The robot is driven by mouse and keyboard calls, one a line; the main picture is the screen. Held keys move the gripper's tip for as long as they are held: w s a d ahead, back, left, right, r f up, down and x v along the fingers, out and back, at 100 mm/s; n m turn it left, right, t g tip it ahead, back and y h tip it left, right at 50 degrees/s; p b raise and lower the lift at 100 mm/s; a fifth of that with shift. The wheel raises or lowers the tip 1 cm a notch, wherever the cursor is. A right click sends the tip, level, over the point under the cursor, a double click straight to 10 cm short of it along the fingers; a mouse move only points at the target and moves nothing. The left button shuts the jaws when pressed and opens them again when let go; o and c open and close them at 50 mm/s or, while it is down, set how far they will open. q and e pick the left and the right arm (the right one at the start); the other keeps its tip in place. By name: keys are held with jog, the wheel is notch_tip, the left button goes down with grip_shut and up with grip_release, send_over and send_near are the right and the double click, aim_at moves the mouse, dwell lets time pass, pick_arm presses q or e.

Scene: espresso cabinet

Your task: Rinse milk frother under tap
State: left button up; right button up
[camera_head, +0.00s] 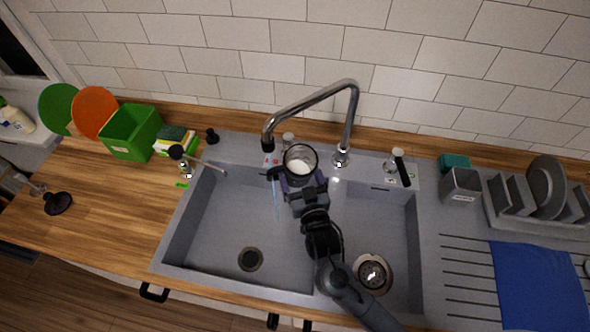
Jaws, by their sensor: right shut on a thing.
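A metal milk frother jug (300,158) with an open top and a dark handle on its left is held over the sink, near its back edge. My right gripper (300,184) is shut on it from the front; the fingertips are largely hidden. The chrome tap (325,93) arches over the sink with its spout to the upper left of the jug. A thin bluish water stream (277,208) falls into the left basin (225,215). The stream passes just left of the jug, by the handle; I cannot tell whether it touches it. My left gripper is not in view.
A green box (131,132), sponges (174,139) and a dark-topped bottle (183,160) stand left of the sink. A dish rack (545,205), a grey holder (462,186) and a blue cloth (540,285) are at the right.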

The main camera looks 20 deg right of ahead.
jog(key=shift+w+d+r, duration=0.1)
jog(key=shift+w+d, duration=0.1)
jog(key=shift+d, duration=0.15)
jog(key=shift+s, duration=0.1)
jog(key=s+d+p, duration=0.3)
jog(key=s+p, duration=0.1)
jog(key=s, duration=0.3)
jog(key=shift+d, duration=0.2)
dwell(0.4)
dwell(0.4)
dwell(0.8)
